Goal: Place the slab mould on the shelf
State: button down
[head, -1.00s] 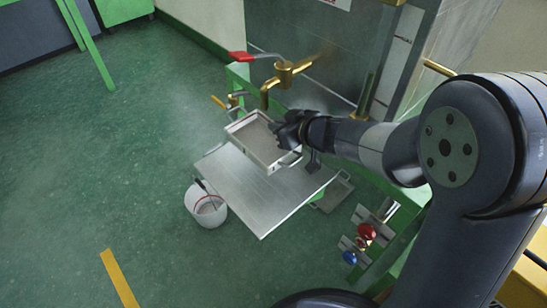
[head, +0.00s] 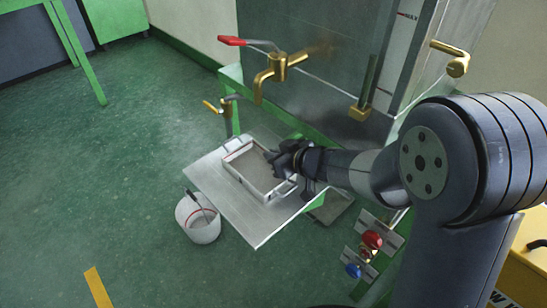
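The slab mould (head: 238,178) is a shallow, rectangular metal tray with raised rims and a handle at each end. It looks level and is over the middle of the flat metal shelf (head: 222,203), either resting on it or just above it; I cannot tell which. My gripper (head: 277,161) reaches in from the right and is at the mould's right long rim. It appears shut on that rim, but its fingertips are dark and partly hidden.
A brass tap (head: 268,78) with a red lever (head: 236,41) hangs above the shelf's back. A smaller brass valve (head: 226,103) is at its back left. Red (head: 373,239) and blue (head: 353,270) knobs are at lower right.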

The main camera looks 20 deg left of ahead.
jog(key=shift+f, duration=0.1)
jog(key=c, duration=1.6)
grip_release()
jog(key=shift+c, duration=0.2)
jog(key=shift+r, duration=0.25)
jog(key=p+v, duration=0.6)
jog(key=v, duration=0.5)
jog(key=shift+d, duration=0.15)
jog(key=shift+s+d+r, duration=0.1)
jog(key=shift+s+d, duration=0.15)
jog(key=shift+d, duration=0.05)
